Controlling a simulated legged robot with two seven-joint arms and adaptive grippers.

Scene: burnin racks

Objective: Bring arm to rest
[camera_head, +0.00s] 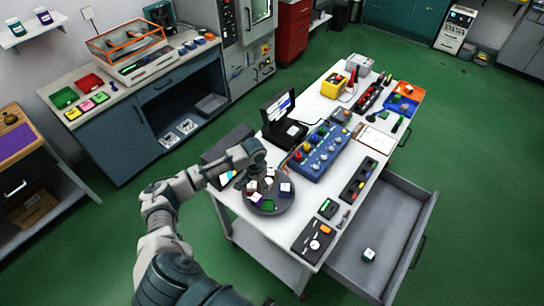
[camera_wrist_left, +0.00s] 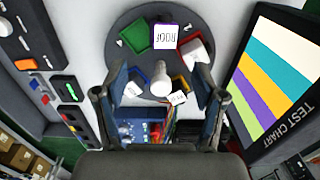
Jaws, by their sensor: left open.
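My left arm (camera_head: 160,215) reaches in from the lower left over the white table (camera_head: 228,199). Its gripper (camera_head: 264,172) is above the round dark tray (camera_head: 268,208) at the table's near-left end. In the left wrist view the two fingers of the gripper (camera_wrist_left: 162,92) stand wide apart, with nothing clamped between them. A white rounded piece (camera_wrist_left: 160,80) on the tray shows between the fingers. My right gripper is out of view.
A test chart box (camera_wrist_left: 275,80) stands beside the tray. A monitor (camera_head: 280,106) and a blue knobbed panel (camera_head: 322,152) are farther along the table. A drawer (camera_head: 405,205) is pulled open on the right, with a small white block (camera_head: 368,255) inside. Green floor lies clear at left.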

